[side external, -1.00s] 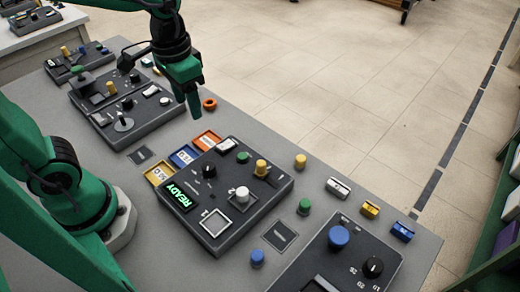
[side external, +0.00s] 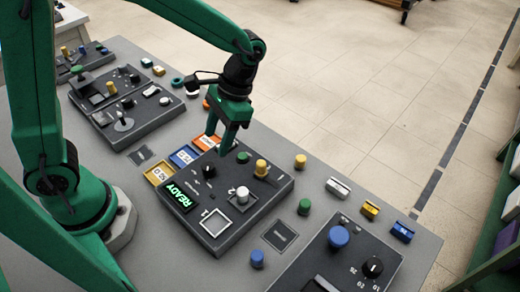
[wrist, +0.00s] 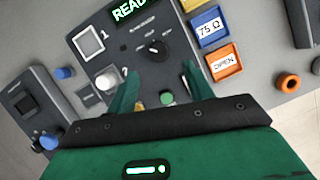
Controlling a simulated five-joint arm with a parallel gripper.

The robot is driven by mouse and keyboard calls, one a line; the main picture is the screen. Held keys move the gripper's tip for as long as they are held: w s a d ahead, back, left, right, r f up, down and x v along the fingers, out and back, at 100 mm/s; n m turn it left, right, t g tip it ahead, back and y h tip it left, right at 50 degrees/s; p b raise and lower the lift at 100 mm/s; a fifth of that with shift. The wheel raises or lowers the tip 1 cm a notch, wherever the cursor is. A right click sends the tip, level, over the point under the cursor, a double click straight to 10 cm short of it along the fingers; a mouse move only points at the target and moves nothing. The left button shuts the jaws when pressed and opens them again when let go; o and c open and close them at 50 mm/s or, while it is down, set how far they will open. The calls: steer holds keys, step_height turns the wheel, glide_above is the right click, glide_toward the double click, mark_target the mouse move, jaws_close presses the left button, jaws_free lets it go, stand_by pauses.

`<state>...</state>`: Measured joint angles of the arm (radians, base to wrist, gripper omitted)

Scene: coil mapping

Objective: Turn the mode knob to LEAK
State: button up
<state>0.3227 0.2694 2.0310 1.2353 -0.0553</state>
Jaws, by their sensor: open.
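The mode knob, a black round knob (side external: 209,171) with a pale pointer mark, sits on the dark panel box (side external: 224,242) beside a green READY display (side external: 180,196). The same knob (wrist: 157,48) shows in the wrist view, with small labels around it that are too small to read. My gripper (side external: 222,145) is open and empty above the far edge of the panel, apart from the knob. In the wrist view its two green fingers (wrist: 158,85) straddle the space just below the knob. A green button (wrist: 167,98) shows between them.
On the panel stand a white knob (side external: 242,194) and a yellow knob (side external: 261,167). Yellow, blue and orange trays (side external: 184,156) line its left edge. Another panel with a blue knob (side external: 339,236) stands at front right.

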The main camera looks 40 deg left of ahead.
mark_target(209, 165)
steer(key=shift+x, duration=3.9)
steer(key=shift+c, duration=0.2)
steer(key=c, duration=0.9)
